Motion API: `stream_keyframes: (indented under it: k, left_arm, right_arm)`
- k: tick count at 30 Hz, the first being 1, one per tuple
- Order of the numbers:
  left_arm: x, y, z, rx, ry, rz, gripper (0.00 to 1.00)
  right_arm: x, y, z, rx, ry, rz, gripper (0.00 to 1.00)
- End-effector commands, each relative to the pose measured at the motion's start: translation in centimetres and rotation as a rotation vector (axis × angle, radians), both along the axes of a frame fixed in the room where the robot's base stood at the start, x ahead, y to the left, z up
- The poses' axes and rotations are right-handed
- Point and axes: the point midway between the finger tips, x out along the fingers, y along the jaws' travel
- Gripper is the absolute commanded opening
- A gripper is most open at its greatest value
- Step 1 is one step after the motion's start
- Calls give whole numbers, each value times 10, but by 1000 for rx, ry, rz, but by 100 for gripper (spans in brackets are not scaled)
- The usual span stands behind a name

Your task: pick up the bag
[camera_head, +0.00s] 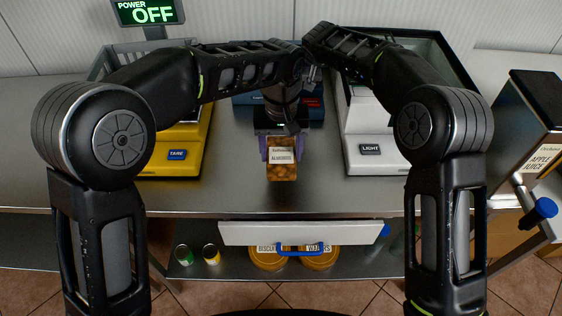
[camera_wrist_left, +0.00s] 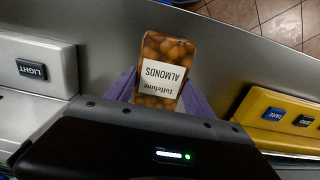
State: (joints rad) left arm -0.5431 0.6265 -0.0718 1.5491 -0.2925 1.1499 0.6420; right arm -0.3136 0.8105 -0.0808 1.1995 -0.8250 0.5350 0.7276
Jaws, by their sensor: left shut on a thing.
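The bag is a clear pack of brown almonds with a white label reading ALMONDS (camera_head: 282,172); it also shows upside down in the left wrist view (camera_wrist_left: 171,48). My left gripper (camera_head: 281,150) points down over the counter and is shut on the bag, with a purple finger on each side of it, seen also in the left wrist view (camera_wrist_left: 160,92). The bag looks upright in the head view; whether its bottom touches the counter I cannot tell. My right arm reaches in from the right, and its gripper's fingers are not visible.
A yellow scale marked TARE (camera_head: 190,140) stands left of the bag and a white unit marked LIGHT (camera_head: 372,165) right of it, on the metal counter (camera_head: 230,190). A dark blue object (camera_head: 243,112) is behind. An apple juice box (camera_head: 535,125) stands far right. Jars (camera_head: 268,260) are below.

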Motion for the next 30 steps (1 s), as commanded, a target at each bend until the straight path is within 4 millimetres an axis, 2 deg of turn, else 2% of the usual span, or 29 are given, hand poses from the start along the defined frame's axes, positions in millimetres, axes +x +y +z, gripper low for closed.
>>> stream_keyframes:
  k: [3, 8, 30]
  left_arm:
    - [1, 0, 22, -2, -4, 0, 16]
    - [0, 0, 36, 0, -1, 0, 16]
    - [0, 0, 39, 0, 0, 0, 16]
  right_arm:
    - [0, 0, 0, 0, 0, 0, 0]
    - [0, 0, 0, 0, 0, 0, 0]
    - [0, 0, 3, 0, 0, 0, 0]
